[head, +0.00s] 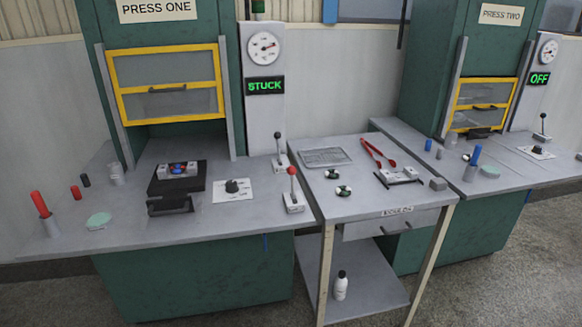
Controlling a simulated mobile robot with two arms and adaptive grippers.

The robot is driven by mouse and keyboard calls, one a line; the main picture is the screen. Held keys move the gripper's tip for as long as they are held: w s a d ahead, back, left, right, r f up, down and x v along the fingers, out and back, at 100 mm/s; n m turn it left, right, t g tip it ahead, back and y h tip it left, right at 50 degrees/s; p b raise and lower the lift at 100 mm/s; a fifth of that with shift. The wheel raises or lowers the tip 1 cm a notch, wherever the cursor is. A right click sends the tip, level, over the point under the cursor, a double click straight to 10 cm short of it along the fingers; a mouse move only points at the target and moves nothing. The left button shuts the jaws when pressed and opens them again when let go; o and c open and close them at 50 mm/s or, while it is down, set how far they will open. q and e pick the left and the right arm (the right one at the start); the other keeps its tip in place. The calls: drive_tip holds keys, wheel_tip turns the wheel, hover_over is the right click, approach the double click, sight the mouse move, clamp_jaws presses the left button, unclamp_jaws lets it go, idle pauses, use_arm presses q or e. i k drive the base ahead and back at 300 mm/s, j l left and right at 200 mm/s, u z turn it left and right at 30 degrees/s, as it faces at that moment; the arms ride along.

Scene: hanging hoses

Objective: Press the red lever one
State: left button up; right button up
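The red lever of press one is a thin upright rod with a red ball knob (292,171) on a pale base block (293,203). It stands at the right front corner of the grey press one table (240,226). A lever with a black knob (278,136) stands just behind it. Press one (165,85) is green, with a yellow-framed guard, and its display (265,86) reads STUCK in green. Neither of my grippers is in view.
A black block with a die (177,170) and a dial plate (234,190) sit left of the lever. A middle cart (350,205) holds red tongs (378,153) and small discs. Press two (480,70) stands right, its display reading OFF. Floor shows in front.

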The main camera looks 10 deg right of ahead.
sight(291, 170)
drive_tip(key=i+l, duration=0.3)
drive_tip(key=l, duration=0.2)
drive_tip(key=i+l, duration=0.3)
drive_tip(key=l, duration=0.15)
